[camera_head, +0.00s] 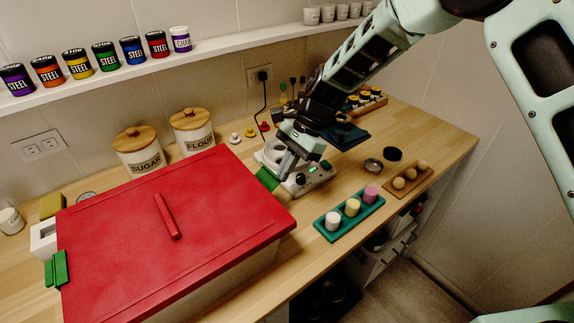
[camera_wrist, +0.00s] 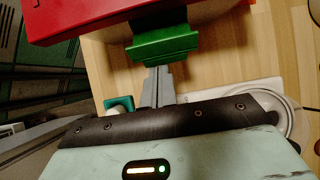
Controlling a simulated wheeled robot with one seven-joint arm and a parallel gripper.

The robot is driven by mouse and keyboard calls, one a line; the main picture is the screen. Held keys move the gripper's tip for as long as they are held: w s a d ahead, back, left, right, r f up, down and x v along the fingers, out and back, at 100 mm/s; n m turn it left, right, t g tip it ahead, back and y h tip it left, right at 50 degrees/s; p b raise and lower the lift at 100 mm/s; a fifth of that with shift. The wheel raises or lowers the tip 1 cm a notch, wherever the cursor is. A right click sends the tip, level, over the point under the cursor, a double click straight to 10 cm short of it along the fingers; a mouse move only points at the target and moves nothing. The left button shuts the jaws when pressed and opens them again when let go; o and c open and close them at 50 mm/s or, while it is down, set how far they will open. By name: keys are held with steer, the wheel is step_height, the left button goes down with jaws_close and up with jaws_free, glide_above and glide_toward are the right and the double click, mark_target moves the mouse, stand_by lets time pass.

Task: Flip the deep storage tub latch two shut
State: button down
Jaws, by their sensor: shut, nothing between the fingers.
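The deep storage tub has a pale body (camera_head: 250,277) and a flat red lid (camera_head: 120,215) with a bar handle on top; the lid lies on the tub. A green latch (camera_head: 267,178) is on its right side, and another green latch (camera_head: 57,268) is on its left side. My gripper (camera_head: 281,172) is shut and empty, pointing down right beside the right-hand latch. In the wrist view, the closed fingertips (camera_wrist: 158,72) are just below that latch (camera_wrist: 163,43); I cannot tell whether they touch. The right-hand latch seems to stick outward from the red lid.
A white scale-like device (camera_head: 316,178) sits under my gripper. A teal tray (camera_head: 350,213) with several small cups and a wooden tray (camera_head: 407,180) with balls lie to the right. Sugar (camera_head: 138,153) and flour (camera_head: 193,133) canisters stand behind the tub.

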steer(key=r+h+p, duration=0.1)
steer(key=a+r+t+h+p, duration=0.1)
steer(key=p, duration=0.1)
steer(key=s+r+t+h+p, duration=0.1)
steer(key=h, duration=0.1)
steer(key=shift+s+a+r, duration=0.1)
steer(key=shift+a, duration=0.3)
steer(key=t+h+p, duration=0.1)
steer(key=s+a+r+t+h+p, duration=0.1)
steer(key=shift+a+h, duration=0.2)
steer(key=shift+h, duration=0.2)
steer(key=shift+w+d+f, duration=0.1)
steer(key=shift+r+p, duration=0.5)
steer(key=shift+r, duration=0.3)
